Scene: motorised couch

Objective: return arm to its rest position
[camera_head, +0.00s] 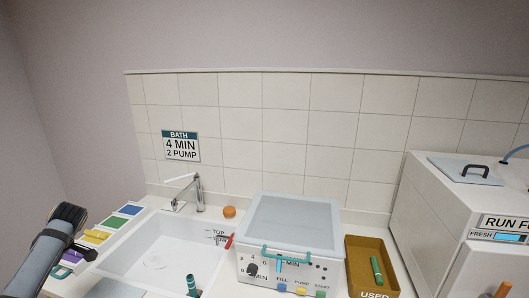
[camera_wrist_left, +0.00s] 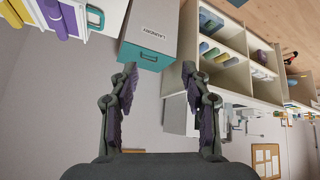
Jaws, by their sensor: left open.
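My left gripper (camera_wrist_left: 160,67) is open in the left wrist view, with a gap between its two dark fingers and nothing held. Beyond the fingertips is a grey box labelled LAUNDRY (camera_wrist_left: 150,34) with a teal handle. In the head view, a dark and grey part of my left arm (camera_head: 48,245) stands at the lower left, beside the coloured blocks. The fingers cannot be made out there. My right gripper is in neither view.
In the head view are a white sink (camera_head: 125,262) with a tap (camera_head: 199,193), a lidded bath unit (camera_head: 290,222), a brown USED tray (camera_head: 354,262) and a white machine (camera_head: 425,190). Shelves (camera_wrist_left: 235,68) with rolled items stand at the right in the wrist view.

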